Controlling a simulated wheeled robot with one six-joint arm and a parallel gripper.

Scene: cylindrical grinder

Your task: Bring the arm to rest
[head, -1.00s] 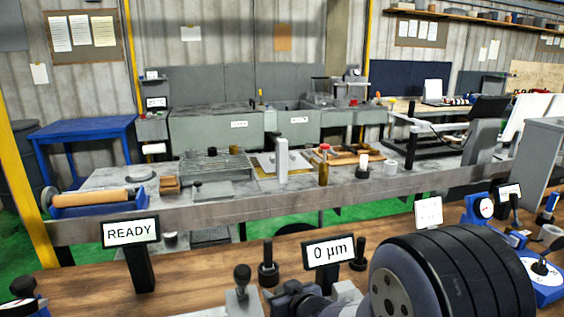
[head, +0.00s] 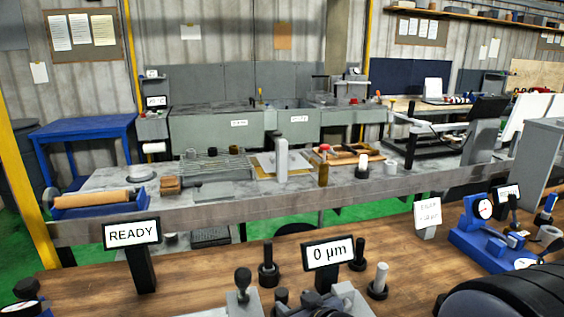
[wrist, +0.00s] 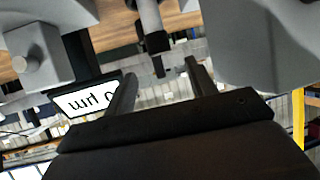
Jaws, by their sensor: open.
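My gripper (wrist: 160,82) is open in the wrist view, with its two dark fingers apart and nothing seen between them. A dark fitting on a grey rod is beyond the fingertips; whether it touches them I cannot tell. The black ribbed part of my arm (head: 510,297) fills the bottom right corner of the head view. I cannot make out the gripper clearly there. The "0 µm" display (head: 328,253) stands on the wooden bench, and shows upside down beside the left finger in the wrist view (wrist: 88,98).
A READY display (head: 131,234) stands at the left of the wooden bench (head: 205,270). A blue dial gauge stand (head: 485,240) is at the right. Grey machine parts (wrist: 265,45) lie close around the gripper. A long grey bench (head: 300,200) stands behind, across a green floor.

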